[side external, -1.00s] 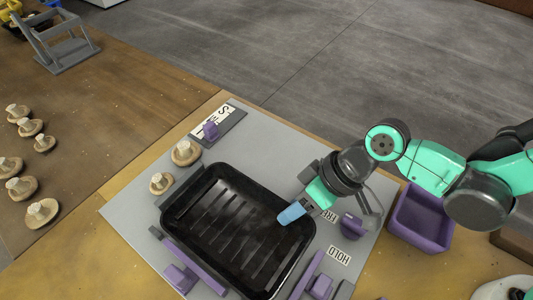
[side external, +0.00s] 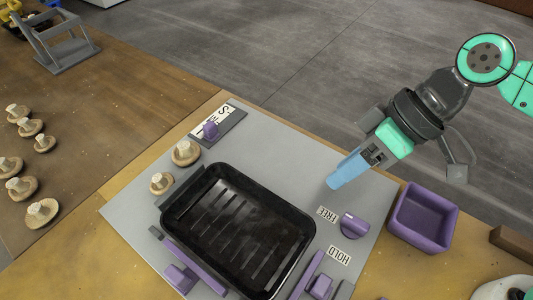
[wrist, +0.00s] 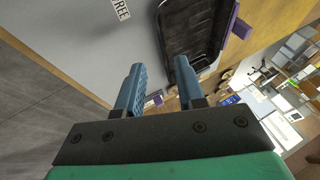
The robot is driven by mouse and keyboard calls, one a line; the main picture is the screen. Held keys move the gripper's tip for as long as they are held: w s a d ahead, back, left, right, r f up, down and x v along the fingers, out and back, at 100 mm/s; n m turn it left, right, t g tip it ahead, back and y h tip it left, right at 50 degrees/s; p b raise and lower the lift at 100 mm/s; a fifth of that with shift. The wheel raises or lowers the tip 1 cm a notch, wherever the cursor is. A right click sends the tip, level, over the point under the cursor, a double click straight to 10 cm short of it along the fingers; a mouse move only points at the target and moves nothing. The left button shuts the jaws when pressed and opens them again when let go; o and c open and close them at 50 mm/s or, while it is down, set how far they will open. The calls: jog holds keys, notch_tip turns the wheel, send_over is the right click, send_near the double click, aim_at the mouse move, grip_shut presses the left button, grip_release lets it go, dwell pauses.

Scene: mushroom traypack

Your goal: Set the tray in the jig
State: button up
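The black ribbed tray (side external: 236,228) lies on the grey jig plate (side external: 285,148), between a grey stop at its upper left and purple-and-grey clamp bars (side external: 192,262) at its lower side. I cannot tell how snugly it sits against them. It also shows in the wrist view (wrist: 187,28). My gripper (side external: 334,184) has blue fingers and is above the plate's right edge, up and right of the tray and apart from it. In the wrist view its two fingers (wrist: 158,72) are spread with nothing between them.
A purple knob (side external: 353,226) stands by the FREE and HOLD labels. A purple bin (side external: 424,218) is to the right. Two mushrooms (side external: 184,153) lie beside the tray's upper left, and several more lie on the brown table at left. A grey stand (side external: 62,45) is at the far left.

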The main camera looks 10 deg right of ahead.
jog(key=w+d+r+m+t+h, duration=0.1)
jog(key=d+m+t+h, duration=0.2)
jog(key=d, duration=0.7)
jog(key=w+d+r+m+t+h, duration=0.2)
jog(key=d+m, duration=0.3)
jog(key=d, duration=0.5)
jog(key=shift+d+r+t+h, duration=0.15)
jog(key=shift+d+t+h, duration=0.1)
jog(key=shift+t+h, duration=0.5)
